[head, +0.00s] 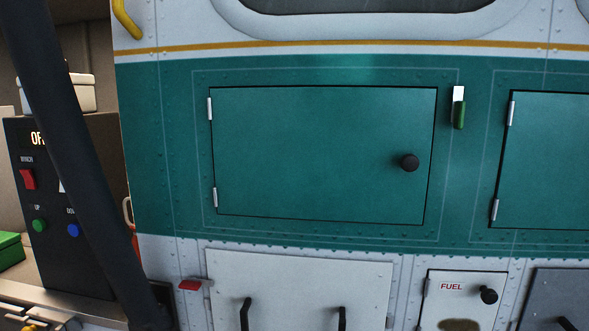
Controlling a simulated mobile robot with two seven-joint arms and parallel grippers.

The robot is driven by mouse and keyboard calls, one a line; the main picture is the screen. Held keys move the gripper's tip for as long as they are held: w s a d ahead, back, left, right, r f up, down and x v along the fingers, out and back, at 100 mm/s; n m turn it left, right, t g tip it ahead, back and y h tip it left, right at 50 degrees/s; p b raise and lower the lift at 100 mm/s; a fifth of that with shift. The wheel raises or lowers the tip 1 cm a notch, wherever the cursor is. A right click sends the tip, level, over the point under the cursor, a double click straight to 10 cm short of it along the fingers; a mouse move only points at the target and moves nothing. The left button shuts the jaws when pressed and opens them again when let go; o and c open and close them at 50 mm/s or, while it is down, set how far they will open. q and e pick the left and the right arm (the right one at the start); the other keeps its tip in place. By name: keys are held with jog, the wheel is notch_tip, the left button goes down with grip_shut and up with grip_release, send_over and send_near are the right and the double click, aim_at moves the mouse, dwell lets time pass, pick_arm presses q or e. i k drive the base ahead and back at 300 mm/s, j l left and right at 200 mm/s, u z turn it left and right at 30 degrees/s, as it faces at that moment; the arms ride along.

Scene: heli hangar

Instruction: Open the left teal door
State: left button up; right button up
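The left teal door (315,150) is a wide rectangular panel in the helicopter's side, and it is shut flush in its frame. Two white hinges are on its left edge. A round black knob (409,162) is near its right edge, a little below mid-height. A green-handled latch (459,108) on a white plate sits on the frame just right of the door's upper right corner, its handle hanging down. Neither of my grippers shows in the head view.
A second teal door (545,160) is at the right, cut off by the picture edge. Below are a white panel with two black handles (300,290), a FUEL hatch (465,300) and a dark grey panel (560,298). A winch control box (60,200) stands left behind a dark post.

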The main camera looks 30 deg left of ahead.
aim_at(344, 153)
jog(key=k+j+u, duration=0.1)
jog(key=u, duration=0.7)
jog(key=k+z, duration=0.2)
jog(key=i, duration=0.1)
